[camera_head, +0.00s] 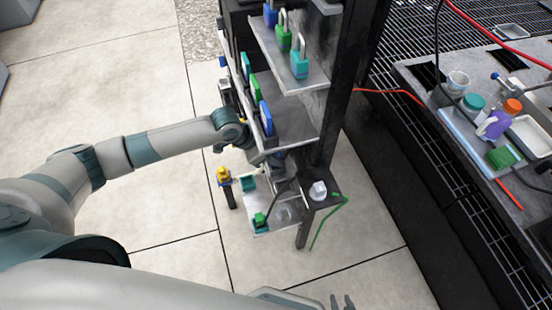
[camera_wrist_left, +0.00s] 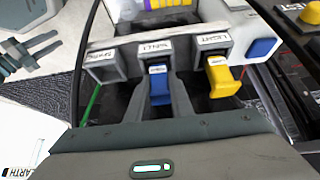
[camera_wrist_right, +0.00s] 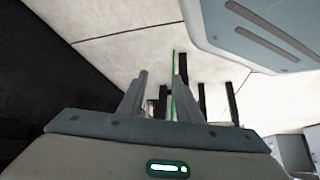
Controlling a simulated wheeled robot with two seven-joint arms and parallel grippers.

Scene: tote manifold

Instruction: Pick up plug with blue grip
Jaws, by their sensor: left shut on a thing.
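The plug with the blue grip (camera_wrist_left: 158,86) shows in the left wrist view, below a white-labelled grey socket housing. My left gripper (camera_wrist_left: 159,98) has its two grey fingers shut on either side of the blue grip. The plug's far end is hidden, so I cannot tell how deep it sits in the socket. In the head view my left gripper (camera_head: 274,160) is beside the rack, below its lower shelf, mostly hidden. My right gripper (camera_wrist_right: 160,78) is empty, with its fingers apart; its fingertips (camera_head: 343,302) show at the bottom of the head view.
A yellow plug (camera_wrist_left: 222,80) sits in the labelled socket to the right. An empty-looking socket (camera_wrist_left: 105,70) is to the left. Padlocks (camera_head: 284,40) stand on the rack shelf (camera_head: 290,75). A green cable (camera_head: 325,222) hangs by the rack. A cluttered bench (camera_head: 480,140) is right.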

